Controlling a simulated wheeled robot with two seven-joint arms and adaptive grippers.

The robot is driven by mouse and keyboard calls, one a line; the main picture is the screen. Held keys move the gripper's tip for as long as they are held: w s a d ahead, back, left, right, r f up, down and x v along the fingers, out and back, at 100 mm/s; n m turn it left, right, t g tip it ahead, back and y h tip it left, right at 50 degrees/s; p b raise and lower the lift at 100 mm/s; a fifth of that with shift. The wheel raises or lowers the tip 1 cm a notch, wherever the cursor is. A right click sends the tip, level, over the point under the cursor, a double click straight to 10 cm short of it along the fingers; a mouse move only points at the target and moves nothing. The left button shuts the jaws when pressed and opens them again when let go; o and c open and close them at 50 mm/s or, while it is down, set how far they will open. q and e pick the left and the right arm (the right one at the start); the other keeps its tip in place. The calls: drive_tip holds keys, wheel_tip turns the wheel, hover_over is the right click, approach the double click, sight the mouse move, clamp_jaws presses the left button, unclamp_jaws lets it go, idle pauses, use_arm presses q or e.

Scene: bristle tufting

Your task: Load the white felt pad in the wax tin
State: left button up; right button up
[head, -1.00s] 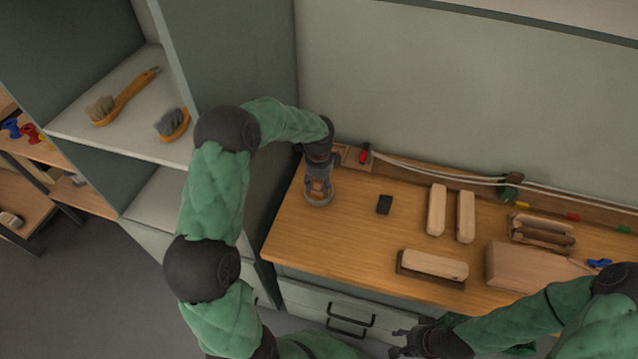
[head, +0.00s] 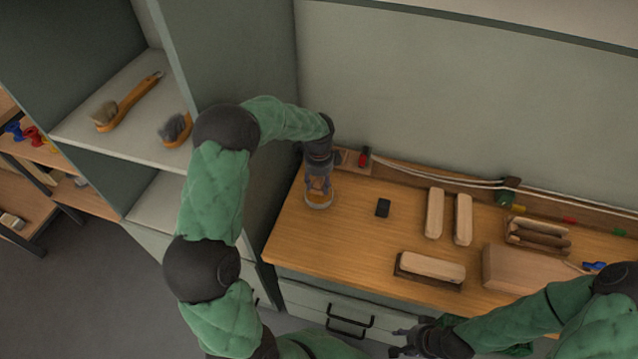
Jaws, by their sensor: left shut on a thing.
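My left gripper (head: 319,188) points down at the back left of the wooden bench, over the round wax tin (head: 318,204). Its fingers are at the tin's mouth and hide most of the inside. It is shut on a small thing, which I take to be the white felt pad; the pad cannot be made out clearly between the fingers. The tin's pale rim shows below the fingers. My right gripper (head: 398,342) is in front of the bench's front edge, its fingers apart and empty.
Two upright-lying wooden blocks (head: 435,213), another on a dark base (head: 432,267), a larger wooden block (head: 515,268) and a wooden holder (head: 538,235) fill the right. The bench (head: 330,245) is clear at front left.

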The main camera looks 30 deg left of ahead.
sight(322, 179)
use_arm(q)
drive_tip(key=shift+r+p, duration=1.55)
drive_tip(key=shift+r, duration=0.75)
drive_tip(key=shift+f, duration=0.1)
drive_tip(key=shift+s+d+n, duration=0.15)
drive_tip(key=shift+d+n, duration=0.25)
drive_tip(key=shift+d, duration=0.2)
drive_tip(key=s+d+n, duration=0.7)
drive_tip(key=d+n, duration=0.6)
drive_tip(key=n, duration=0.1)
drive_tip(key=shift+s+d+f, duration=0.15)
drive_tip(key=shift+d, duration=0.05)
